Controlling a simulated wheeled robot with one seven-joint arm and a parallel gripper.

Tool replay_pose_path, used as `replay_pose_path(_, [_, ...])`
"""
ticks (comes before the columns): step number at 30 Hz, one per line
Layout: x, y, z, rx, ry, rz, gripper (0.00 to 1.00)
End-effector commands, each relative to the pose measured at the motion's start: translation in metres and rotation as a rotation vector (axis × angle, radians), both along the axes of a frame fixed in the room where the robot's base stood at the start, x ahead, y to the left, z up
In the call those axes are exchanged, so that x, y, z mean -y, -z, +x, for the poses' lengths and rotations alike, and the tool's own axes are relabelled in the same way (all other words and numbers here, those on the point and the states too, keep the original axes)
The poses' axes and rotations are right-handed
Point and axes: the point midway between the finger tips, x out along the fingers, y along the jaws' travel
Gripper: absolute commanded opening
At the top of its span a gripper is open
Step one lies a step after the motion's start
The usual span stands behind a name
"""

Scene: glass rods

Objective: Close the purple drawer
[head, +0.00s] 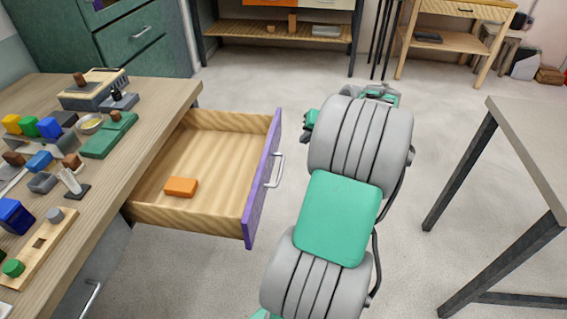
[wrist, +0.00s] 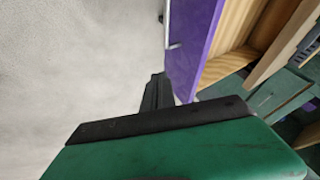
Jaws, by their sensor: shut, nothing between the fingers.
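The purple drawer (head: 264,187) is pulled well out from the left workbench. Its purple front faces right and carries a pale metal handle (head: 275,171). An orange block (head: 181,187) lies inside on the wooden bottom. In the wrist view the purple front (wrist: 196,50) fills the upper right, with part of the handle (wrist: 174,46) at its left edge. My gripper (wrist: 158,90) is shut and empty, its dark fingertips beside the front's lower edge. I cannot tell whether they touch it. In the head view my arm hides the fingers, to the right of the drawer front.
The left workbench (head: 160,104) holds several small blocks, trays and tools. Another table (head: 530,130) stands at the right, its dark legs near my arm. Shelves and a green cabinet (head: 132,40) stand at the back. Open floor lies beyond the drawer.

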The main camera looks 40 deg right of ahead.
Motion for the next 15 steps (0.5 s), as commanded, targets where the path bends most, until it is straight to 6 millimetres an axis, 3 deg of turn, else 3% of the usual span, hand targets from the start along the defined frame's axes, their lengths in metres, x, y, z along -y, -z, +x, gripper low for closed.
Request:
replay_pose_path(5, [0.004, 0.013, 0.008, 0.006, 0.004, 0.005, 0.0])
replay_pose_path(15, [0.004, 0.072, 0.051, 0.004, 0.004, 0.004, 0.0])
